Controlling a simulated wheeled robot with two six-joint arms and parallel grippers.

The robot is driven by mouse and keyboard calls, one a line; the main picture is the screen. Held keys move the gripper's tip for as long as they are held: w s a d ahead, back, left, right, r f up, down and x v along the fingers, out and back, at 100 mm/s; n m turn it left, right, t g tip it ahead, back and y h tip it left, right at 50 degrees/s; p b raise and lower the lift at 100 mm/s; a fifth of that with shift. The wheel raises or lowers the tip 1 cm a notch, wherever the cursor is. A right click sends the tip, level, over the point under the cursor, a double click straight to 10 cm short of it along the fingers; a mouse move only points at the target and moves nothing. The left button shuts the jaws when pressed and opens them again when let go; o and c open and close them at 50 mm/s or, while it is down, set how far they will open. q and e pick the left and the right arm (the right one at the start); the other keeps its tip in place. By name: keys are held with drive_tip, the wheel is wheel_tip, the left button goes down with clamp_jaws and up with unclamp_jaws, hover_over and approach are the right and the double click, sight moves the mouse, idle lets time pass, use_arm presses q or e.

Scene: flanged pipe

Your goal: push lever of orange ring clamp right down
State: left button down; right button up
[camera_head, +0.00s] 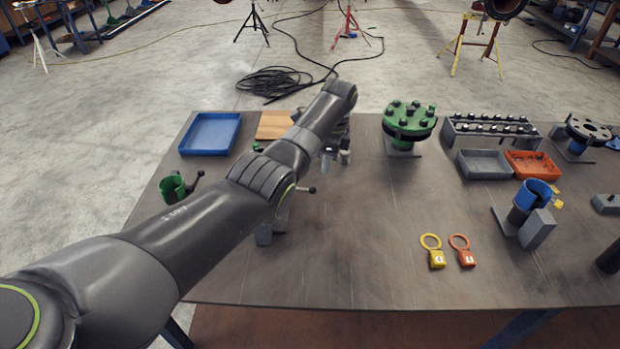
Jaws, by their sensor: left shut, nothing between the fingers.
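I cannot make out an orange ring clamp; my left arm covers the left middle of the table. A dark lever with a round knob (311,190) sticks out to the right from behind that arm, roughly level. A grey block (265,236) shows below the arm; whatever the lever belongs to is hidden. My left gripper (336,156) points down over the table beyond the knob, with its fingers shut and empty. It is apart from the knob in the picture. My right gripper is not in view.
A green ring clamp (172,189) with a raised lever stands at left. A blue tray (210,134) and green flange (409,122) are at the back. Yellow (437,258) and orange (466,257) tags lie in front. A blue clamp (538,193) stands at right. The table's centre is clear.

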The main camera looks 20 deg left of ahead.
use_arm(q)
wheel_tip(320, 180, up, 12)
drive_tip(key=d+b, duration=0.1)
drive_tip(key=b, duration=0.1)
drive_tip(key=shift+d+b, duration=0.15)
drive_tip(key=shift+b, duration=0.15)
drive_tip(key=shift+f, duration=0.1)
